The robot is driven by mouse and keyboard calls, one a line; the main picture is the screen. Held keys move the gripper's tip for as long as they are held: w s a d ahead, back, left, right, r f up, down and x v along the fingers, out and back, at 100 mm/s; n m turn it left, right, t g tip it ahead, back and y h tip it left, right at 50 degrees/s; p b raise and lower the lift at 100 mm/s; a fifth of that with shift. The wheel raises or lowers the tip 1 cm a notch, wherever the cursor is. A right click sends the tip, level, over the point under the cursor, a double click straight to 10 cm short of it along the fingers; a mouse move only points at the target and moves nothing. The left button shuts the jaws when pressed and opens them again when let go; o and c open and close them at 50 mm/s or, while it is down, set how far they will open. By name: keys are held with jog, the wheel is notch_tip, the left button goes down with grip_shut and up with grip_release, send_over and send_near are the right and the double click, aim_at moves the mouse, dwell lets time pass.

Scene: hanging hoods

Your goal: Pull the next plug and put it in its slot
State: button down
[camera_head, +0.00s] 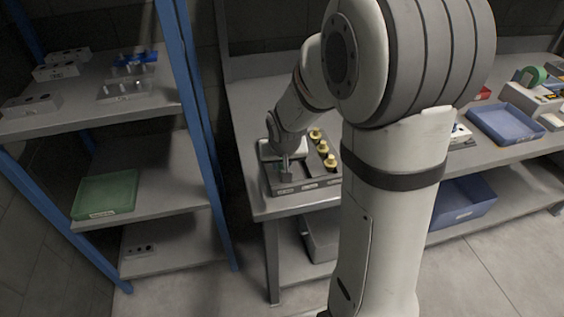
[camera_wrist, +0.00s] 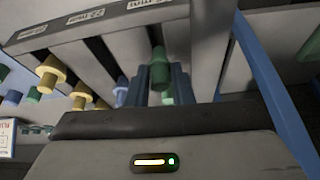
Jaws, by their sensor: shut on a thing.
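My gripper (camera_head: 285,163) points down over the left part of a grey plug rack (camera_head: 312,183) on the bench. In the wrist view, the gripper's two dark fingers (camera_wrist: 161,92) are shut on a green plug (camera_wrist: 158,68), which shows between them. A labelled bar of the rack (camera_wrist: 90,22) and its grey dividers lie beyond the fingers. Yellow plugs (camera_head: 322,148) stand in a row to the right of the gripper; they also show in the wrist view (camera_wrist: 50,72). A pale blue plug (camera_wrist: 121,90) shows beside the fingers. I cannot tell whether the held plug touches a slot.
A shelf unit (camera_head: 150,185) with blue posts stands left of the bench, holding grey blocks and a green tray (camera_head: 105,195). A blue tray (camera_head: 503,124) and boxes lie on the bench at right. My arm hides the bench's middle.

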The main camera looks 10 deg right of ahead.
jog(key=shift+f+b, duration=0.9)
dwell(0.4)
jog(key=c, duration=1.2)
grip_release()
jog(key=v, duration=0.8)
jog(key=shift+s, duration=0.1)
jog(key=shift+n+g, duration=0.6)
jog(key=shift+g, duration=0.3)
jog(key=s+r, duration=0.1)
jog(key=s, duration=0.5)
jog(key=s+r, duration=0.1)
jog(key=s, duration=0.5)
jog(key=s+r, duration=0.1)
jog(key=s, duration=0.4)
jog(key=shift+s+d+r, duration=0.15)
jog(key=shift+s+d, duration=0.1)
jog(key=shift+s, duration=0.15)
